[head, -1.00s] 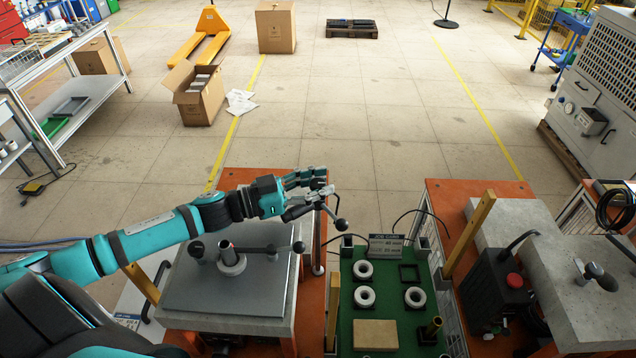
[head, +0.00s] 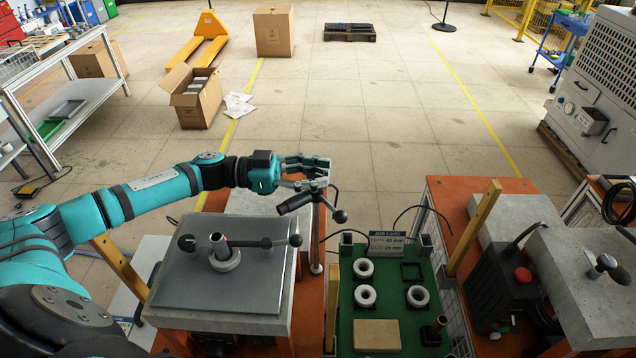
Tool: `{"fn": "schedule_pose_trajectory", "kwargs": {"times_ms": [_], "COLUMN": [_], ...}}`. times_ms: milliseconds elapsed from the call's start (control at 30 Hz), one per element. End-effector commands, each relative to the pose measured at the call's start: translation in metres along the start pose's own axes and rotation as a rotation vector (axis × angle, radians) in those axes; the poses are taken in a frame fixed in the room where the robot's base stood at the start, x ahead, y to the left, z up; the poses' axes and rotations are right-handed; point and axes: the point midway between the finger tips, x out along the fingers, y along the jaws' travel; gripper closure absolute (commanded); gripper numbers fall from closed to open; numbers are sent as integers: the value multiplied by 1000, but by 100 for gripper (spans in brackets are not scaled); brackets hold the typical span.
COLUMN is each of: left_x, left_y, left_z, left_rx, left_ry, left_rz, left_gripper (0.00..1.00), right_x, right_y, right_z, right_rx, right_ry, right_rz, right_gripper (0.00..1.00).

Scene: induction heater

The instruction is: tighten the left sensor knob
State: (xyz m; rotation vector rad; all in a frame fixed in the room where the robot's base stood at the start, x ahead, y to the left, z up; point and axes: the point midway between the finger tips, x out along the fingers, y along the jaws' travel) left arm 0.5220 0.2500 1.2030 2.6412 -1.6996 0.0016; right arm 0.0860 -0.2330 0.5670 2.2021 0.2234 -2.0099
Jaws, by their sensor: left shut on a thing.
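My left gripper (head: 314,170) reaches in from the left, above the back right corner of the left station. Its fingers are shut on the left sensor knob, at the top of a thin upright post (head: 316,239). The fingers hide most of the knob. A black handle (head: 293,203) and a dark ball-ended lever (head: 340,216) stick out just below the fingers. On the grey plate (head: 190,290) stands a ring (head: 225,258) with a spindle and a black-ended crossbar. My right gripper is out of view.
A second orange station (head: 450,195) with a black box (head: 497,283) stands farther right.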

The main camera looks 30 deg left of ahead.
Motion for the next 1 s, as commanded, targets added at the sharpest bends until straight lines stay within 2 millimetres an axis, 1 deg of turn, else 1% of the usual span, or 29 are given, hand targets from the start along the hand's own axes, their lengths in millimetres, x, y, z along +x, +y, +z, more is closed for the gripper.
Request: {"fn": "schedule_pose_trajectory", "kwargs": {"times_ms": [33, 500, 800, 1000], "left_x": [-1, 0, 0, -1], "left_y": [-4, -3, -2, -2], "left_z": [4, 4, 2, 1], "left_rx": [7, 4, 2, 0], "left_ry": [0, -1, -1, -1], "left_rz": [41, 473, 668, 738], "left_gripper": [100, 100, 100, 100], "right_x": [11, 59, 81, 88], "right_y": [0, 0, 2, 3], "right_z": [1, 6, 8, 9], "right_rx": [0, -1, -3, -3], "right_ry": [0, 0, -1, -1], "right_rz": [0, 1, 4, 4], "right_gripper": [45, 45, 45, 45]}}
